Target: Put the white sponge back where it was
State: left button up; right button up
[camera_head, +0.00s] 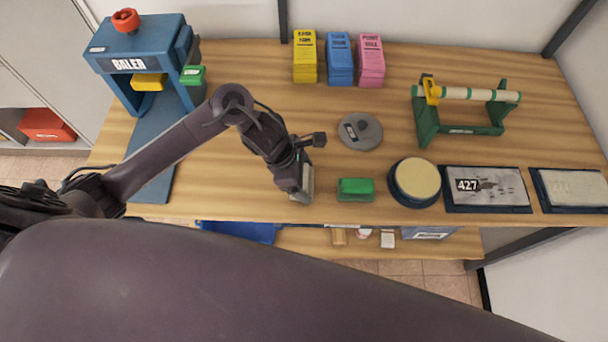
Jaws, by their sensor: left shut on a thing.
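My left gripper (297,185) comes in from the left and points down at the tabletop near its front edge. It is shut on a pale block (308,182), which looks like the white sponge. The gripper hides most of the block, and I cannot tell whether it touches the table. A green block (356,189) lies just to the right of the gripper, apart from it. My right gripper is not in view.
A round pad (415,182), a tray marked 427 (487,206) and another tray (570,205) line the front right. A grey disc (360,131), a green roller stand (460,122) and the blue baler (150,60) stand farther back. A lower shelf (350,248) holds small items.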

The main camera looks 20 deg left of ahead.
pick_arm(q)
jog(key=shift+f, duration=0.1)
jog(key=o, duration=0.9)
jog(key=v, duration=1.2)
jog(key=shift+b, duration=0.35)
jog(key=shift+s, duration=0.15)
